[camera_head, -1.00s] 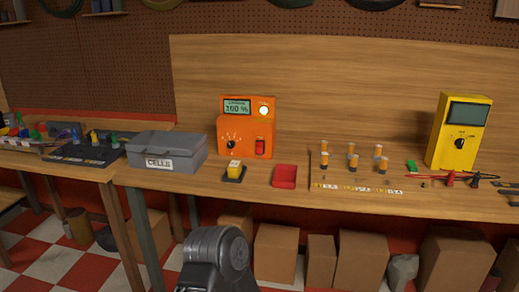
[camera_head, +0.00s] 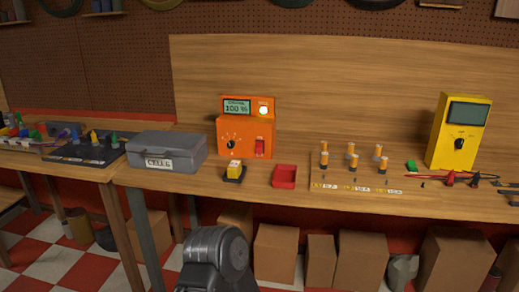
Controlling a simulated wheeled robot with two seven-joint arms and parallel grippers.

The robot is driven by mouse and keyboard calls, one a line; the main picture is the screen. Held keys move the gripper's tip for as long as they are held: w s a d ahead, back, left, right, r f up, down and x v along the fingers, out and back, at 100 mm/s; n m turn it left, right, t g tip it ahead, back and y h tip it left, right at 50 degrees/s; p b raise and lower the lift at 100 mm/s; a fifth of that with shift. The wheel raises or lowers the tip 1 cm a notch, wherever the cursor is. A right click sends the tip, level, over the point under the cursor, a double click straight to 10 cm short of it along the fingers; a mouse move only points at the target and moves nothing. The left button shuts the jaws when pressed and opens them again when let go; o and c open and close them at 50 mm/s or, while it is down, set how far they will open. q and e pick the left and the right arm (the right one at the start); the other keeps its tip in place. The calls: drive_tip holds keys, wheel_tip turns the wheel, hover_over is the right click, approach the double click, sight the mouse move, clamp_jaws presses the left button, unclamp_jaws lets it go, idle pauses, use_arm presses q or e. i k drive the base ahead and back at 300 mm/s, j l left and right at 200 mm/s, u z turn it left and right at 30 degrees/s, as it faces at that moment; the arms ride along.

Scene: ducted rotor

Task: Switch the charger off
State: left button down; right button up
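The charger (camera_head: 246,127) is an orange box standing on the wooden bench against the back board. Its upper screen (camera_head: 237,107) is lit and reads 100 %. A round lamp (camera_head: 263,111) beside the screen glows pale. On its lower front are a black knob (camera_head: 231,144) at left and a red switch (camera_head: 260,148) at right. The switch is too small for me to tell its position surely. Neither of my grippers shows. One of my arm's dark grey links is at the bottom of the view, below the bench edge and away from the charger.
A grey CELLS case (camera_head: 167,151) stands left of the charger. A yellow block on a black base (camera_head: 235,171) and a red tray (camera_head: 284,177) lie in front. Several orange cells stand to the right, before a yellow meter (camera_head: 459,132). Cardboard boxes (camera_head: 275,252) sit below.

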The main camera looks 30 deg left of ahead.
sight(258, 145)
drive_tip(key=i+j, duration=0.15)
drive_tip(key=j, duration=0.2)
drive_tip(key=i+j, duration=0.15)
drive_tip(key=j, duration=0.2)
drive_tip(key=i+j+u, duration=0.1)
drive_tip(key=j, duration=0.25)
drive_tip(key=i+j, duration=0.2)
drive_tip(key=j, duration=0.15)
drive_tip(key=i+j, duration=0.15)
drive_tip(key=j, duration=0.2)
drive_tip(key=u, duration=0.05)
